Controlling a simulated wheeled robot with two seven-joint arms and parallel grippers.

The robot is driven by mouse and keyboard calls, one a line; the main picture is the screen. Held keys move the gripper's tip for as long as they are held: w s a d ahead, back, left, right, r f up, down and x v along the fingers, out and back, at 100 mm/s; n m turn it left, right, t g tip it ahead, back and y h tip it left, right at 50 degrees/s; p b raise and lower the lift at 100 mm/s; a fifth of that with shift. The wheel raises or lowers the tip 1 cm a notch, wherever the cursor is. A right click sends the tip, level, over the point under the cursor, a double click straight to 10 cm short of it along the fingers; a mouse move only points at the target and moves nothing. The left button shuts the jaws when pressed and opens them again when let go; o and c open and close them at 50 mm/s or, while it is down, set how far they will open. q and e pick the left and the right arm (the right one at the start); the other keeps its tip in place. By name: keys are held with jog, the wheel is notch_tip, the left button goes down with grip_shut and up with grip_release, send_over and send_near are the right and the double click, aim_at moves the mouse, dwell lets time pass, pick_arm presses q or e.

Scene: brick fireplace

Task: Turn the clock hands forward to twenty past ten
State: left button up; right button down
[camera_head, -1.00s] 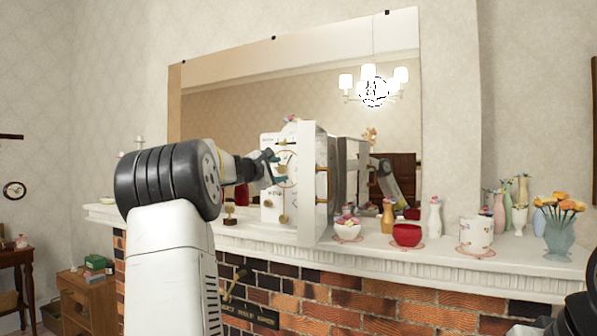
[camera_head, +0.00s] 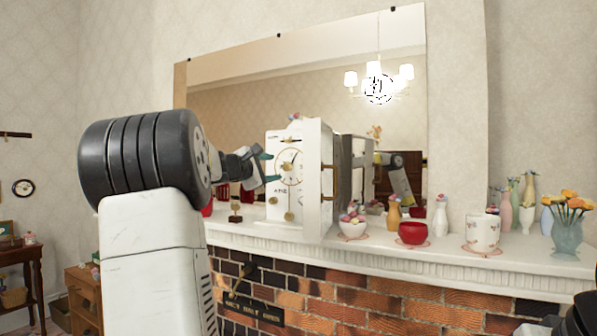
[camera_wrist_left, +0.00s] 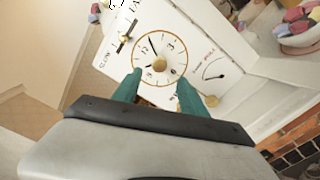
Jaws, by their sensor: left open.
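The white clock (camera_head: 273,185) stands on the mantel with its white door (camera_head: 315,190) swung open toward the right. Its round gold-rimmed dial (camera_head: 290,166) faces my left arm and also shows in the left wrist view (camera_wrist_left: 172,48). A dark hand (camera_wrist_left: 152,46) slants up from the gold centre knob (camera_wrist_left: 159,64); the exact time is hard to read. My left gripper (camera_head: 264,168) is open and empty, left of the dial and apart from it. In the left wrist view its teal fingertips (camera_wrist_left: 160,88) flank the lower dial.
A white bowl (camera_head: 352,228), red bowl (camera_head: 412,233), floral cup (camera_head: 482,232) and several vases stand right of the clock on the mantel (camera_head: 380,252). A small brass object (camera_head: 235,211) stands left of it. A large mirror (camera_head: 225,110) is behind.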

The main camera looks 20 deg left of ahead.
aim_at(286, 167)
pick_arm(q)
jog(key=w+n, duration=0.1)
jog(key=w, duration=0.1)
jog(key=w+n, duration=0.2)
jog(key=w, duration=0.1)
jog(key=w+d+n, duration=0.1)
jog(key=w+n, duration=0.1)
jog(key=w, duration=0.1)
jog(key=shift+w, duration=0.1)
dwell(0.4)
jog(key=shift+c, duration=0.4)
grip_shut()
